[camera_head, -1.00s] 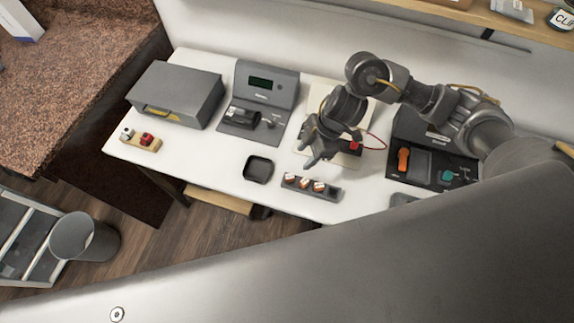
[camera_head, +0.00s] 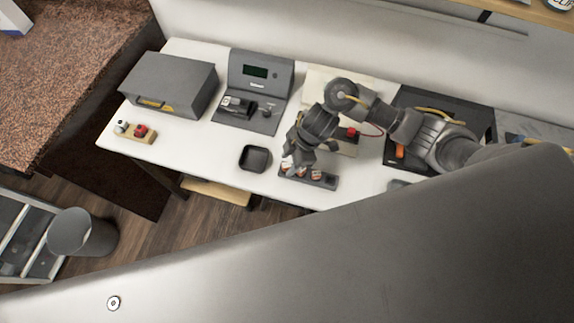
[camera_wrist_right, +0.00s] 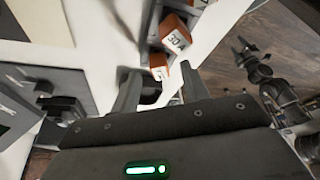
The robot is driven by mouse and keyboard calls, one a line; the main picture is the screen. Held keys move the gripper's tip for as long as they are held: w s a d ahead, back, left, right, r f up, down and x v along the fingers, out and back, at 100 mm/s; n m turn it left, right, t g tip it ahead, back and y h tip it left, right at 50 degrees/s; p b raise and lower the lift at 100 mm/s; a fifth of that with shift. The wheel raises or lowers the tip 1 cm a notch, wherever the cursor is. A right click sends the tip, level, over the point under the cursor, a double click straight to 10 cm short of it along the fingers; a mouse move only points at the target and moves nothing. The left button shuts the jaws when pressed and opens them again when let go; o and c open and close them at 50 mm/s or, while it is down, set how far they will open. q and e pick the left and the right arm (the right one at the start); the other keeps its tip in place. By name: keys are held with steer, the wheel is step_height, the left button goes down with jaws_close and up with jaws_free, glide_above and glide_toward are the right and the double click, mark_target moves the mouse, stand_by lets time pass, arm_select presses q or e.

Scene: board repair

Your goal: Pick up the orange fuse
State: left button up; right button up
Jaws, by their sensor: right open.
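The orange fuses with white tops stand in a dark rack (camera_head: 328,182) at the front edge of the white table. My right gripper (camera_head: 298,162) is open, right over the left part of the rack, and hides part of the fuses. In the right wrist view a fuse marked 30A (camera_wrist_right: 175,36) stands ahead of the fingers. Another orange fuse (camera_wrist_right: 158,66) shows nearer, by the gap between the open fingers (camera_wrist_right: 158,84), partly hidden. I cannot tell whether a finger touches it. What seems to be my left gripper (camera_wrist_right: 248,52) hangs over the floor at the right of that view.
A black square tray (camera_head: 255,158) lies left of the rack. A grey tester (camera_head: 262,73) and a grey box (camera_head: 175,78) stand behind it. A small block with red and white parts (camera_head: 135,132) is far left. A black case (camera_head: 420,98) lies at the right.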

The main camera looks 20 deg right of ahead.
steer(key=shift+a+f, duration=0.2)
steer(key=shift+f, duration=0.25)
jaws_close()
steer(key=shift+r, duration=0.15)
steer(key=shift+r, duration=0.6)
steer(key=s+r+p, duration=0.5)
steer(key=s+r, duration=0.6)
steer(key=s, duration=0.3)
steer(key=shift+r, duration=0.3)
